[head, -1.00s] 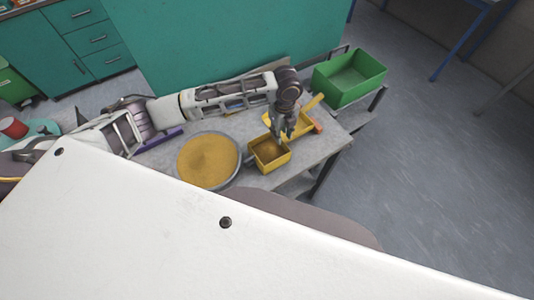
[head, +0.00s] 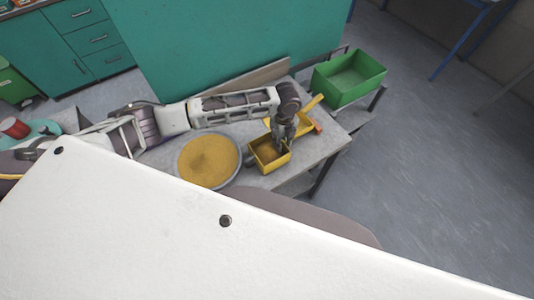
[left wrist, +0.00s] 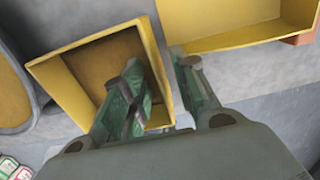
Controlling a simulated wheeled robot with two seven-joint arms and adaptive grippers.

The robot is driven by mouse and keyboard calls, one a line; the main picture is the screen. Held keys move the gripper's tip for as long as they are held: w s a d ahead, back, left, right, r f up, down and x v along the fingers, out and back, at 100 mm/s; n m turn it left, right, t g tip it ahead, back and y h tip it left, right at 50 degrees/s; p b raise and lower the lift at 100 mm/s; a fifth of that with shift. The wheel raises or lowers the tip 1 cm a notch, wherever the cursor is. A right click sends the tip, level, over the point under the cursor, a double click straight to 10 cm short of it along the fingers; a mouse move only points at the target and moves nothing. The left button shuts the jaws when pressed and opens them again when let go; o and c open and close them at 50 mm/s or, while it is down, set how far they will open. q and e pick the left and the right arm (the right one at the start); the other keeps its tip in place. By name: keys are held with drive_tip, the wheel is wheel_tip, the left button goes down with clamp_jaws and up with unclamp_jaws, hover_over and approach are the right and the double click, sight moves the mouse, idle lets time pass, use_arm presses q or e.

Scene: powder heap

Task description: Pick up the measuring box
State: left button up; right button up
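The measuring box (head: 257,164) is a small yellow open-topped box on the grey table, with brown powder inside. It also fills the upper left of the left wrist view (left wrist: 60,88). My left gripper (head: 278,146) is at the box's right side. In the left wrist view my left gripper (left wrist: 162,82) straddles the box's right wall, one finger over the inside and one outside. The fingers are apart, and a gap shows between the wall and the outer finger. My right gripper is not in view.
A round grey pan (head: 181,180) of yellow-brown powder stands just left of the box. A yellow scoop-like tray (head: 306,124) with a handle lies close behind it on the right. A green bin (head: 347,92) stands further right. The table edge is near the box.

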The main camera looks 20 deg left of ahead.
use_arm(q)
drive_tip(key=shift+f, duration=0.1)
idle(0.4)
clamp_jaws()
